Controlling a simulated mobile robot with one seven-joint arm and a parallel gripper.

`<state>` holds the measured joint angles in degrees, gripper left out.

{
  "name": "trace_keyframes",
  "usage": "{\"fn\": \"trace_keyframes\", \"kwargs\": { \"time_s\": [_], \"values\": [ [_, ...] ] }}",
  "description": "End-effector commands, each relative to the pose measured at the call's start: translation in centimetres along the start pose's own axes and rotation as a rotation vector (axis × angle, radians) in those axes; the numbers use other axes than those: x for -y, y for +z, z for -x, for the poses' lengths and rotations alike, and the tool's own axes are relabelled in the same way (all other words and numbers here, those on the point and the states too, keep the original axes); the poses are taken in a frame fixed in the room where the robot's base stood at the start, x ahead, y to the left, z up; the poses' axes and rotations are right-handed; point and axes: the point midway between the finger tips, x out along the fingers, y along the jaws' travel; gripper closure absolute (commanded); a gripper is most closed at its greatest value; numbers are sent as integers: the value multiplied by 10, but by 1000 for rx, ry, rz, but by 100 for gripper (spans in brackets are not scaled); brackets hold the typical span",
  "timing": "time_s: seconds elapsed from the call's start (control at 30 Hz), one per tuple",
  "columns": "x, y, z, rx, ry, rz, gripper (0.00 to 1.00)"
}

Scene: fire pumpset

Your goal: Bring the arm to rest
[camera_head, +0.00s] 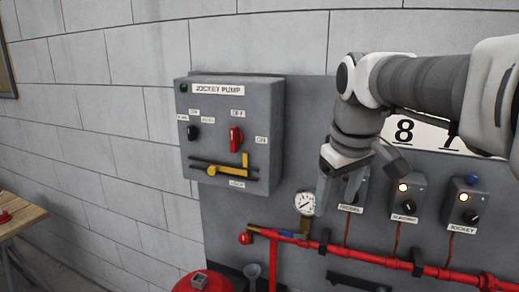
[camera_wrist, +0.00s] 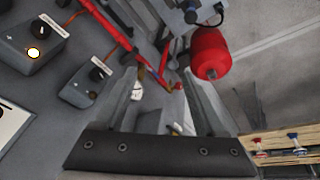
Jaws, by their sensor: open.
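My gripper (camera_head: 338,188) hangs at the end of my bent grey-and-white arm in the head view, right of the jockey pump box and in front of the grey panel. Its fingers point downward near the pressure gauge (camera_head: 305,203) and partly cover the leftmost small control box. In the wrist view my gripper (camera_wrist: 162,85) shows two grey fingers spread apart, with nothing between them. The gauge (camera_wrist: 137,91) shows beside one finger there. I cannot tell whether a finger touches the panel.
The jockey pump box (camera_head: 232,135) has a red switch (camera_head: 236,139) and a yellow lever (camera_head: 230,169). Red pipe (camera_head: 385,260) runs below the small control boxes (camera_head: 405,198). A red tank (camera_wrist: 208,54) and a wooden table (camera_wrist: 285,145) show in the wrist view.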

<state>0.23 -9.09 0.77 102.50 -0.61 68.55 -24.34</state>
Motion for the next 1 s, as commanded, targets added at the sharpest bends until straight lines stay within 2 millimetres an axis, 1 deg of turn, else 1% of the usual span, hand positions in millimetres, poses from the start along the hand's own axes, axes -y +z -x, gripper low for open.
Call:
{"fn": "trace_keyframes", "kwargs": {
  "time_s": [0.03, 0.17, 0.3, 0.4, 0.5, 0.6, 0.7, 1.0],
  "values": [
    [8, 18, -2, -17, 7, -36, 28],
    [27, 59, -11, -57, 20, -139, 28],
    [47, 104, -28, -102, 29, -248, 28],
    [60, 132, -42, -130, 31, -320, 28],
    [71, 153, -55, -153, 32, -377, 28],
    [77, 167, -64, -169, 31, -415, 28],
    [80, 174, -69, -177, 30, -434, 28],
    [81, 175, -70, -176, 30, -439, 28]
  ]
}}
